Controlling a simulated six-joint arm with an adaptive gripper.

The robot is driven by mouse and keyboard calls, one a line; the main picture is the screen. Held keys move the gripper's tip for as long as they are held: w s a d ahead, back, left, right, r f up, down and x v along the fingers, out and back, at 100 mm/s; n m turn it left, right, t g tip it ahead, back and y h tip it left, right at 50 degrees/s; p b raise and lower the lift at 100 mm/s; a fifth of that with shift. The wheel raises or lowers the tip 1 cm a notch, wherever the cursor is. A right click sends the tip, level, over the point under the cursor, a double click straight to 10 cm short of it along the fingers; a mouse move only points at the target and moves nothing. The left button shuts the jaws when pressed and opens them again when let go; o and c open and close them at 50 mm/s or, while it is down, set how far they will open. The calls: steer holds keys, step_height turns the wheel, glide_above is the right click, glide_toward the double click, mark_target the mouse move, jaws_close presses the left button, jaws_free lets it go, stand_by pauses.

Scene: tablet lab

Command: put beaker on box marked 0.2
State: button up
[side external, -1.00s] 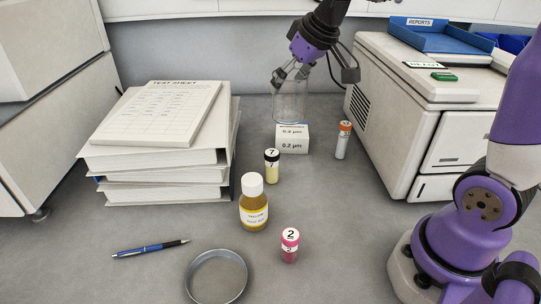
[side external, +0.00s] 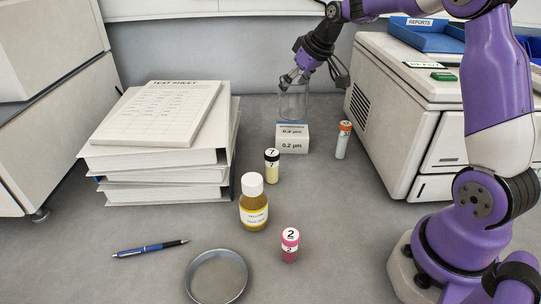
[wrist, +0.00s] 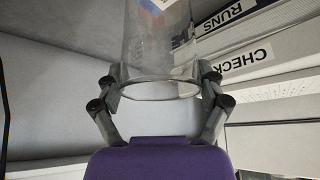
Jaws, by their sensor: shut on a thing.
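A clear glass beaker (side external: 293,103) is upright in my gripper (side external: 294,82), at the back of the bench in the side view. The jaws are shut on the beaker near its rim. In the wrist view the beaker (wrist: 158,45) stands between the two fingers (wrist: 160,85). The small white box marked 0.2 µm (side external: 292,144) is on the bench directly below the beaker in the side picture. The beaker's lower end overlaps the box's top in the picture; I cannot tell whether they touch.
A vial with an orange cap (side external: 343,140) stands right of the box. A black-capped vial 7 (side external: 271,166), a yellow bottle (side external: 253,206) and pink vial 2 (side external: 290,245) stand in front. Binders (side external: 160,165) are stacked left; a white machine (side external: 415,110) is at the right.

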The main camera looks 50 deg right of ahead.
mark_target(294, 100)
steer(key=shift+d+f, duration=0.1)
steer(key=shift+f, duration=1.95)
steer(key=shift+f, duration=0.1)
steer(key=o, duration=1.1)
